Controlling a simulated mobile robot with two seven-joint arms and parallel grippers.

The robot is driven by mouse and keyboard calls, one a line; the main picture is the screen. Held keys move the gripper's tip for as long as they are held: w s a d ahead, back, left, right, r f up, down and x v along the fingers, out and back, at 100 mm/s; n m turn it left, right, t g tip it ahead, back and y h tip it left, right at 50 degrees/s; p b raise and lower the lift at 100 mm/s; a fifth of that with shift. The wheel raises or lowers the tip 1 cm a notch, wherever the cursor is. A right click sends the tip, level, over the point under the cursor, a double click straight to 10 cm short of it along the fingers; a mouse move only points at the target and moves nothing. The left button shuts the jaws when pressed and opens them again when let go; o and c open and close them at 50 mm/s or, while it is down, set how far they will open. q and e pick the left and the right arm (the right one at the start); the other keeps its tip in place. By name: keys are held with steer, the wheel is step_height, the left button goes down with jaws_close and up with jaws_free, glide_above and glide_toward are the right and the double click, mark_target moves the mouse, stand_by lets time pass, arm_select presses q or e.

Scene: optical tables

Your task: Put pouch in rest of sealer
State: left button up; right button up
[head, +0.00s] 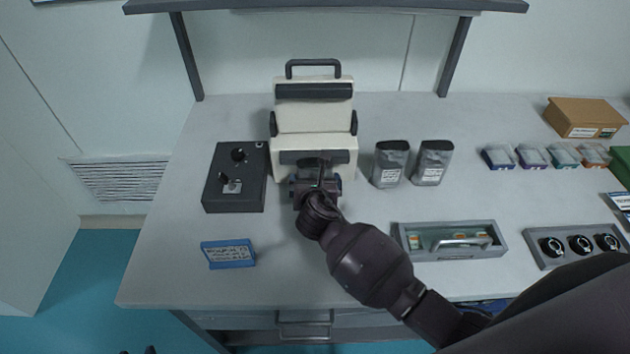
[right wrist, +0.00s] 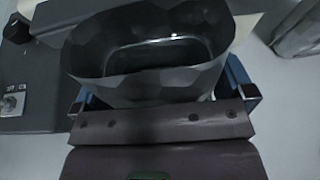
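The cream sealer (head: 315,119) with a dark handle on top stands at the middle of the table. My right gripper (head: 316,186) is at its front, low by the dark bar. In the right wrist view a dark grey, open-topped pouch (right wrist: 150,80) stands upright between the blue fingers of this gripper (right wrist: 165,98). The fingers are wide apart, one at each side of the pouch, with a small gap showing on the right. The gripper hides most of the rest in the head view, so the pouch's seating cannot be told. Only small dark tips, possibly my left gripper, show at the bottom edge.
A dark control box (head: 236,177) stands left of the sealer, a blue labelled box (head: 228,254) in front of it. Two other grey pouches (head: 390,164) (head: 433,163) stand to the right. A grey tray with a handle (head: 450,254) lies at the front right.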

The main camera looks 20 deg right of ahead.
steer(key=v, duration=1.2)
steer(key=shift+p, duration=0.4)
steer(key=shift+s, duration=0.1)
